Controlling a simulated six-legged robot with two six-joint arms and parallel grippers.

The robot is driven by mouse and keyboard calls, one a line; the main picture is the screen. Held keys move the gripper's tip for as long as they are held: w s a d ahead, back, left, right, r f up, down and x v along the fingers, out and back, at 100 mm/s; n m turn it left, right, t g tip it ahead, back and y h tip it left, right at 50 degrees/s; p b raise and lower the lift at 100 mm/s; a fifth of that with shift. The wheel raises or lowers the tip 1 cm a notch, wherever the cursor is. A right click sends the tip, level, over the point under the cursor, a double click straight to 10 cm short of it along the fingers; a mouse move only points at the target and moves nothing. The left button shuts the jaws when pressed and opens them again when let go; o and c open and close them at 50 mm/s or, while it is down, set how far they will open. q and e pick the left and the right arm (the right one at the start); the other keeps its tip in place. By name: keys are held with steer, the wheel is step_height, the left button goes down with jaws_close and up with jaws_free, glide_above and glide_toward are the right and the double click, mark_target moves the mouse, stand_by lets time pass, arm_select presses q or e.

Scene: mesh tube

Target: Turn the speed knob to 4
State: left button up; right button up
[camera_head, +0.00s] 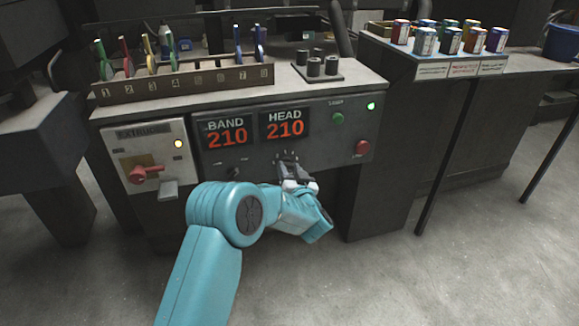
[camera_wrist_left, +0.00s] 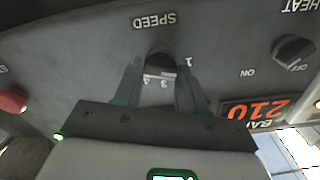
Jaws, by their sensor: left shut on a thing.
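The dark speed knob (camera_wrist_left: 160,62) sits on the grey control panel under the upside-down SPEED label in the left wrist view. My left gripper (camera_wrist_left: 160,68) has its fingers on either side of the knob and is shut on it. Some white dial numbers, among them 1 and 3, show beside and between the fingers. The knob's pointer cannot be made out. In the head view my left gripper (camera_head: 288,158) is at the panel below the HEAD display, and it hides the knob there. My right gripper is not in view.
The heat knob (camera_wrist_left: 293,50) is beside the speed knob. A red button (camera_head: 362,147) and green button (camera_head: 337,118) are on the panel's right. The BAND display (camera_head: 227,132) and HEAD display (camera_head: 284,123) read 210. A red rotary switch (camera_head: 146,173) is at left.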

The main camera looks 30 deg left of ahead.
arm_select(q)
steer(key=m+p, duration=0.4)
steer(key=shift+r+m, duration=0.2)
steer(key=shift+m, duration=0.1)
steer(key=m+p, duration=0.3)
steer(key=shift+f+m, duration=0.1)
steer(key=shift+m, duration=0.2)
steer(key=m+p, duration=0.2)
steer(key=m, duration=0.2)
steer(key=m+p, duration=0.2)
steer(key=m, duration=0.3)
steer(key=shift+f, duration=0.1)
steer(key=m+p, duration=0.1)
steer(key=m, duration=0.3)
steer(key=shift+f+m, duration=0.15)
steer(key=shift+m, duration=0.25)
steer(key=o, duration=1.1)
steer(key=shift+c, duration=0.2)
